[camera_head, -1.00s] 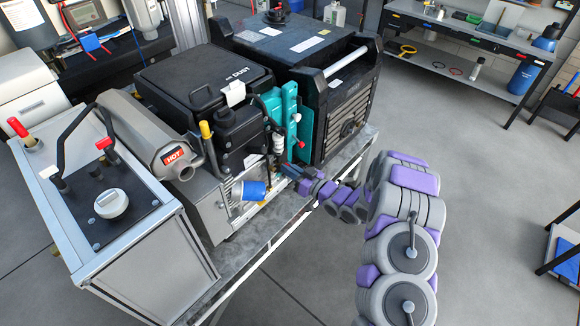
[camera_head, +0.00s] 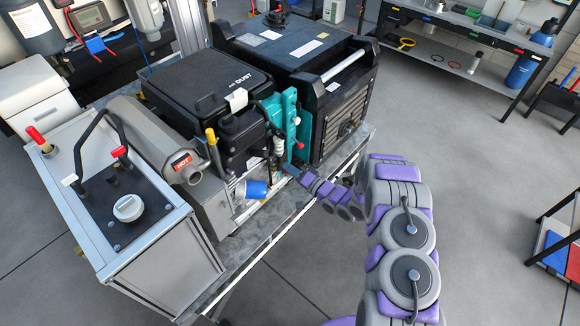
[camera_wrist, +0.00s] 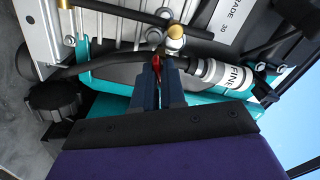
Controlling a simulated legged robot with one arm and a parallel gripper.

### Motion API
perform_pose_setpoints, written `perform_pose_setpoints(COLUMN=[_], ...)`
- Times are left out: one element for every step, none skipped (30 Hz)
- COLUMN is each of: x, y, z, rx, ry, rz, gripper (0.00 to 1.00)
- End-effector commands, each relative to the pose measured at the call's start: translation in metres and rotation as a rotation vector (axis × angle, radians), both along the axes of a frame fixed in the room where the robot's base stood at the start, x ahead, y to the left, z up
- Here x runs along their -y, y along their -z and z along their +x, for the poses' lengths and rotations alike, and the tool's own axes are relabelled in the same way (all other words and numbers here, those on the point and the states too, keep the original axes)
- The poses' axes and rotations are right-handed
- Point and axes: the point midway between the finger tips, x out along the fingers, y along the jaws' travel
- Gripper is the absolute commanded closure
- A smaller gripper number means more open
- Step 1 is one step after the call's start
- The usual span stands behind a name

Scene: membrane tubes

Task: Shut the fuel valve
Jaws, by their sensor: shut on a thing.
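The fuel valve (camera_wrist: 174,42) shows in the wrist view as a small brass and silver fitting with a red lever (camera_wrist: 157,64). My gripper (camera_wrist: 160,75) has its two dark blue fingers closed on the red lever, just below the fitting. The fingers hide part of the lever. In the head view my gripper (camera_head: 287,168) reaches in at the front of the engine, beside the teal frame (camera_head: 290,115). The valve itself is hidden or too small to tell there.
A white cylinder marked FINE (camera_wrist: 230,76) sits right of the valve, with a black hose to the left. A blue cylinder (camera_head: 256,190) and a muffler marked HOT (camera_head: 182,165) are left of my gripper.

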Motion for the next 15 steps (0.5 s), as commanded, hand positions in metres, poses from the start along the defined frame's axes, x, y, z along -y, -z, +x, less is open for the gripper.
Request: perform_pose_setpoints(x=[0.0028, 0.0028, 0.003, 0.003, 0.0031, 0.0032, 0.0033, 0.0034, 0.0035, 0.0036, 0.0037, 0.0038, 0.0039, 0.004, 0.0041], y=[-0.003, -0.0028, -0.0026, -0.0024, -0.0022, -0.002, -0.0019, -0.0016, -0.0013, -0.0012, -0.0009, -0.0006, -0.0005, -0.0002, 0.0001], z=[0.0028, 0.0028, 0.003, 0.0031, 0.0033, 0.0035, 0.0036, 0.0037, 0.0037, 0.0038, 0.0039, 0.004, 0.004, 0.004, 0.004], rx=[-0.025, -0.042, -0.066, -0.082, -0.098, -0.118, -0.133, -0.146, -0.164, -0.176, -0.187, -0.203, -0.212, -0.224, -0.236], ry=[0.007, 0.007, 0.007, 0.008, 0.009, 0.009, 0.009, 0.009, 0.009, 0.009, 0.01, 0.01, 0.01, 0.011, 0.011], rz=[0.024, 0.037, 0.055, 0.069, 0.08, 0.096, 0.108, 0.118, 0.132, 0.141, 0.15, 0.163, 0.17, 0.178, 0.187], gripper=[1.0, 1.0, 1.0, 1.0, 1.0, 1.0, 1.0, 1.0, 1.0, 1.0, 1.0, 1.0, 1.0, 1.0, 1.0])
